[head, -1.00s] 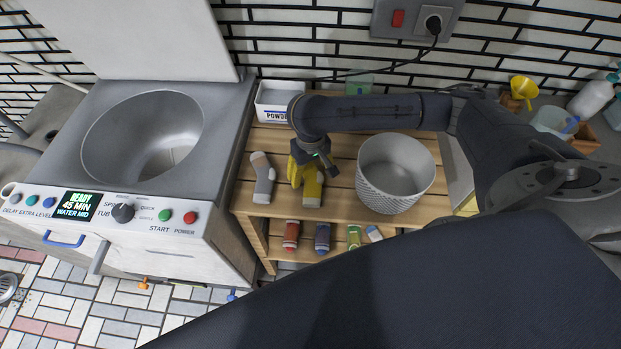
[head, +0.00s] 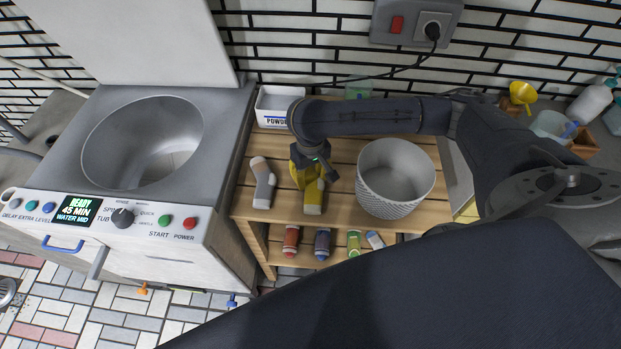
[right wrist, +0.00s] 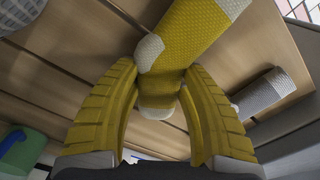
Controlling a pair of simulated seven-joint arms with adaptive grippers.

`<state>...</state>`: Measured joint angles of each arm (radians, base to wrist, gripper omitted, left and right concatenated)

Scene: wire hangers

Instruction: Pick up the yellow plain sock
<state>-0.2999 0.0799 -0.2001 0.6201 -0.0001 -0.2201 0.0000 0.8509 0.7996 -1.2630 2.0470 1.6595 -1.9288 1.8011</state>
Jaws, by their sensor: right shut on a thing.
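The yellow sock (head: 313,197), with a pale toe and heel, lies on the wooden shelf top in the head view. Its front end shows below my right gripper (head: 306,172), which hides its rear part. In the right wrist view the sock (right wrist: 192,38) runs up from between the yellow ribbed fingers of my right gripper (right wrist: 160,80). The fingers are closed in on both sides of its near end. I cannot tell whether the sock is lifted off the wood. My left gripper is not in view.
A grey sock (head: 263,184) lies to the left, also seen in the right wrist view (right wrist: 268,92). A white woven basket (head: 391,207) stands to the right. A powder box (head: 277,107) is behind. Several rolled socks lie on the lower shelf. The washer (head: 95,200) stands left.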

